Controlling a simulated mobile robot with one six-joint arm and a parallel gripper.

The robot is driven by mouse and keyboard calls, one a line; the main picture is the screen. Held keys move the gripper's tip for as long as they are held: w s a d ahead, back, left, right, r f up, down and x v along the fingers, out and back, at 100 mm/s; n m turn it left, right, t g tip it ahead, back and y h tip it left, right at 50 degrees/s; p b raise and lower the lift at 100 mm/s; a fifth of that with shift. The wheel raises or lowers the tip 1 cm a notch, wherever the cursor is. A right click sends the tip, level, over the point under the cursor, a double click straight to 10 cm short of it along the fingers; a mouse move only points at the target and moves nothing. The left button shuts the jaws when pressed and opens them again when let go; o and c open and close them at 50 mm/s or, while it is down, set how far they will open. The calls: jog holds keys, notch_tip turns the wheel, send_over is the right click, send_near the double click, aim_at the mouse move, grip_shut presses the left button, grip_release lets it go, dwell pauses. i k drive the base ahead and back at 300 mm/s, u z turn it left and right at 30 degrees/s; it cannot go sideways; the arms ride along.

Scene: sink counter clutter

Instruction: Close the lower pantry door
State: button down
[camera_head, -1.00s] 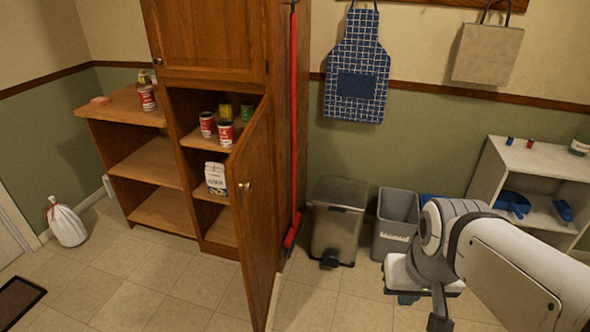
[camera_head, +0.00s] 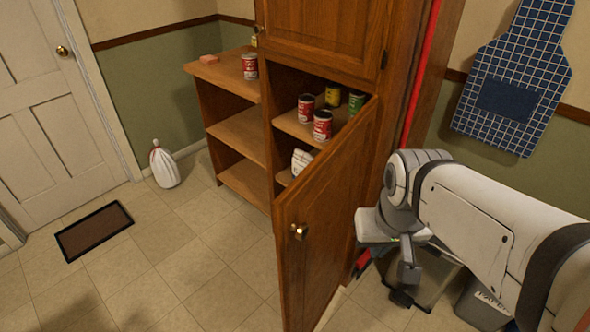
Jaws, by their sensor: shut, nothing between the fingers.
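The lower pantry door (camera_head: 335,215) is brown wood and stands wide open, swung out toward me from the right side of the pantry. Its brass knob (camera_head: 299,231) is near the free edge, on the face turned to me. Behind the door is the open lower compartment, with several cans on its shelf (camera_head: 290,124); the door hides part of it. My gripper (camera_head: 402,298) points down at the right of the door, on its outer side. It appears shut and empty, apart from the door and the knob.
The upper pantry door (camera_head: 325,35) is closed. Open shelves (camera_head: 238,131) adjoin at the left. A white bag (camera_head: 164,168) and a dark mat (camera_head: 94,230) lie on the floor at left. A grey bin (camera_head: 482,308) is partly behind my arm. Tiled floor left of the door is clear.

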aim_at(313, 216)
jog(key=z, duration=0.1)
jog(key=i, duration=0.1)
jog(key=u, duration=0.25)
jog(key=k, duration=0.5)
jog(key=z, duration=1.55)
jog(key=k, duration=1.25)
jog(key=u, duration=1.1)
jog(key=i, duration=0.95)
jog(key=u, duration=0.05)
